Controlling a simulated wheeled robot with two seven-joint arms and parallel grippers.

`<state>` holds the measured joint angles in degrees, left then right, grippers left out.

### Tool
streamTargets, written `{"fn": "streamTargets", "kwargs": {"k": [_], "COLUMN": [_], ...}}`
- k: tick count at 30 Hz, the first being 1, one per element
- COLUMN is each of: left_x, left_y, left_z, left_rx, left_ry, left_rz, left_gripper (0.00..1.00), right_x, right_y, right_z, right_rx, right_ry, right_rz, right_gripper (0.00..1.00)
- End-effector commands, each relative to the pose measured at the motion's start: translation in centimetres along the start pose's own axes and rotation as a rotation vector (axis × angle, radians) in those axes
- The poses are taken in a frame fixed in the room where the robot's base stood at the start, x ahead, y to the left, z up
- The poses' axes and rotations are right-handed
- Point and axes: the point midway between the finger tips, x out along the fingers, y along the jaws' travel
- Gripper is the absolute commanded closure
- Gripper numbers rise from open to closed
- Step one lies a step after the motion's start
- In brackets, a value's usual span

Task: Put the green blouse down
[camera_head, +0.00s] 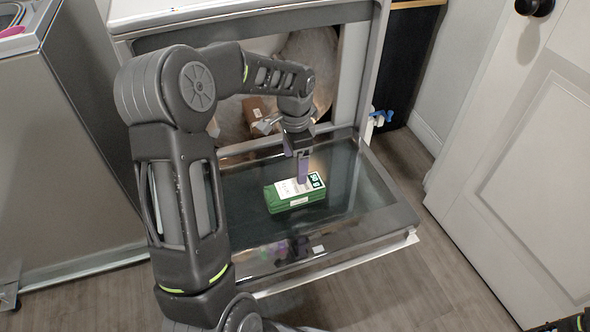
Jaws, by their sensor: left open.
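A green and white box (283,200) lies on the glass of a lowered appliance door (345,190). I see no blouse; the box is the only green object there. My left gripper (303,178) points down over the box's far side, with a purple finger overlapping its top edge. The gripper is open; I cannot tell whether the finger touches the box. My right gripper is not in view; a dark part of what looks like my arm shows in the bottom right corner.
Behind the door, the open appliance (350,75) holds a brown box (255,110) and large pale round shapes. A white door (520,150) stands at right. A grey appliance (65,150) is at left, with a pink item on top. A small blue object (382,116) is beside the opening.

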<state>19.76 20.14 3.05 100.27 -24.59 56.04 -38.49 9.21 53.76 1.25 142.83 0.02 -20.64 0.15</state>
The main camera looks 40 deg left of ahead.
Motion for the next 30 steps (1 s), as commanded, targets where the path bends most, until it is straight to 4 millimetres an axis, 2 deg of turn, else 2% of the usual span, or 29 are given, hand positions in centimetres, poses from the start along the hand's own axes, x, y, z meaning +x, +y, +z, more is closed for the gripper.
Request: {"fn": "streamTargets", "kwargs": {"k": [1,6,30], "left_x": [-0.79,-1.57,-1.49], "left_y": [0.02,0.02,0.02], "left_z": [-0.03,-0.02,0.02], "left_rx": [0.0,0.0,0.0], "left_ry": [0.0,0.001,0.0], "left_rz": [0.0,0.0,0.001], "left_gripper": [0.19,0.19,0.19], "right_x": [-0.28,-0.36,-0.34], "right_y": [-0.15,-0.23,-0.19], "right_z": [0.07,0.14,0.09], "right_rx": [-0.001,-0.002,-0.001], "right_ry": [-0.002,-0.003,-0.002], "right_rz": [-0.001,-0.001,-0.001], "right_gripper": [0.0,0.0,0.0]}}
